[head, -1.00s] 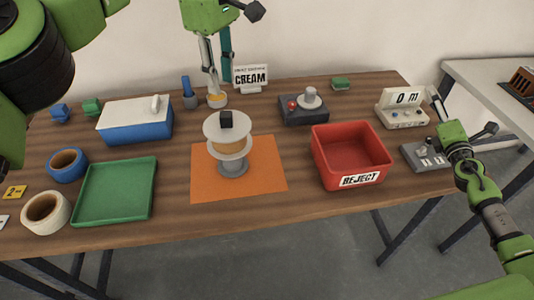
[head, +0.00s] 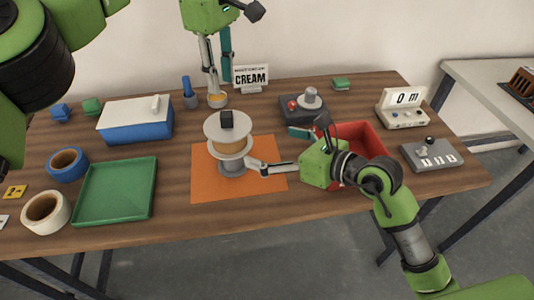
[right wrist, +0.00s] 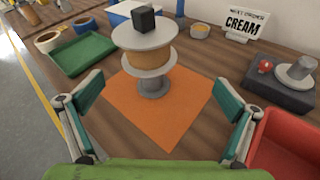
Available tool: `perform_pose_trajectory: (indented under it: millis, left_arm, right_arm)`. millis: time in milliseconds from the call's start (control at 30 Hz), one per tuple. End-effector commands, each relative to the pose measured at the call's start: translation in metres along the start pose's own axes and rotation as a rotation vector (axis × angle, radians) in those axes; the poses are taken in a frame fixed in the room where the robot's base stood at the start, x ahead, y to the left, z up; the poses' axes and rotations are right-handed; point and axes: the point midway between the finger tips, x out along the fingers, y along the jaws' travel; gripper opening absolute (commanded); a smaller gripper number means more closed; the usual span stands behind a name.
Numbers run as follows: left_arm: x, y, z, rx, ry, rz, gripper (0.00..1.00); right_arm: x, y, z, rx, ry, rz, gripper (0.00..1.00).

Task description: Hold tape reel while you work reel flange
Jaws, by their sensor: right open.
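The tape reel (head: 230,146) has a tan tape winding between two pale discs and stands upright on a grey stand (head: 232,167). Its upper reel flange (head: 214,130) carries a black block (head: 226,119). My right gripper (head: 270,148) is open and empty to the right of the reel, pointing at it. In the right wrist view the reel (right wrist: 148,58) is ahead, between the lines of the two spread fingers (right wrist: 158,112), apart from them. My left gripper (head: 219,88) is at the back, above the reel, fingers apart, overlapping a small tan-filled dish (head: 217,101); I see no grasp.
An orange mat (head: 210,190) lies under the stand. A red reject bin (head: 374,136) is partly behind my right arm. A green tray (head: 113,215), blue and white tape rolls, and a blue box (head: 135,125) are left.

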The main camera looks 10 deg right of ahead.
Motion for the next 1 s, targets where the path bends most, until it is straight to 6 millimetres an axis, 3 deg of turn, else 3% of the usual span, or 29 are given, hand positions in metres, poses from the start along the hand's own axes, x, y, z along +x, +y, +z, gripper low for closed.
perform_pose_trajectory:
  millis: [100, 367, 1000]
  left_arm:
    - [0.0, 0.0, 0.0, 0.0, 0.0, 0.0, 0.28]
    - [0.0, 0.0, 0.0, 0.0, 0.0, 0.0, 0.28]
    - [0.0, 0.0, 0.0, 0.0, 0.0, 0.0, 0.28]
  right_arm:
    - [-0.001, 0.019, -0.006, -0.081, 0.045, -0.01, 1.0]
    - [0.007, 0.026, -0.011, -0.131, 0.078, -0.026, 1.0]
    - [0.119, 0.022, -0.019, -0.129, 0.078, -0.024, 1.0]
